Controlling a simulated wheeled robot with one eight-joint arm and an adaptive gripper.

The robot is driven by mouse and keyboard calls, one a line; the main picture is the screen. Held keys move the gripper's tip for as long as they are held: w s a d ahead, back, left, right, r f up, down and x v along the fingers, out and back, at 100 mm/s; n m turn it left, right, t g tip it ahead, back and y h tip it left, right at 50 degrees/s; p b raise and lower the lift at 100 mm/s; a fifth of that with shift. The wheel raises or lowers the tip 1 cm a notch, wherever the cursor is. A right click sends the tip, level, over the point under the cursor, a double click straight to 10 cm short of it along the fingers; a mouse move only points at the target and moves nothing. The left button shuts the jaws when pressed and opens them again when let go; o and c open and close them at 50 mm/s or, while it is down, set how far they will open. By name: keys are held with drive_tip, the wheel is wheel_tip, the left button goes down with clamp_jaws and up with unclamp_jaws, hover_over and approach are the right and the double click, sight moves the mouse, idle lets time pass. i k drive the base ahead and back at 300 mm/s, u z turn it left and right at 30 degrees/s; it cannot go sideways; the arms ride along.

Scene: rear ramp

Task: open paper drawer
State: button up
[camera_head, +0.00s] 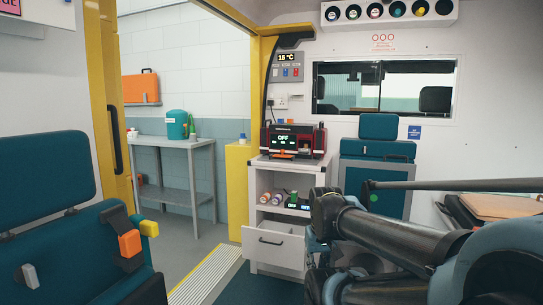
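A white cabinet (307,181) stands against the back wall in the middle of the head view. Its low drawer has a pale front (274,249) with a dark bar handle (270,241). The drawer front stands out from the cabinet body, and a strip of the top of the drawer shows behind it, so it looks partly pulled out. No paper can be made out. My dark arm fills the lower right and covers the area right of the drawer. I cannot make out my gripper's fingers.
A red device (293,140) sits on the cabinet, and small bottles fill its open shelf (287,202). A yellow post (238,191) stands just left. A teal seat (379,153) is behind my arm; another teal seat (48,185) is front left. Floor before the drawer looks clear.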

sight(306, 150)
drive_tip(key=z, duration=0.15)
drive_tip(key=i, duration=1.15)
drive_tip(key=z, duration=0.55)
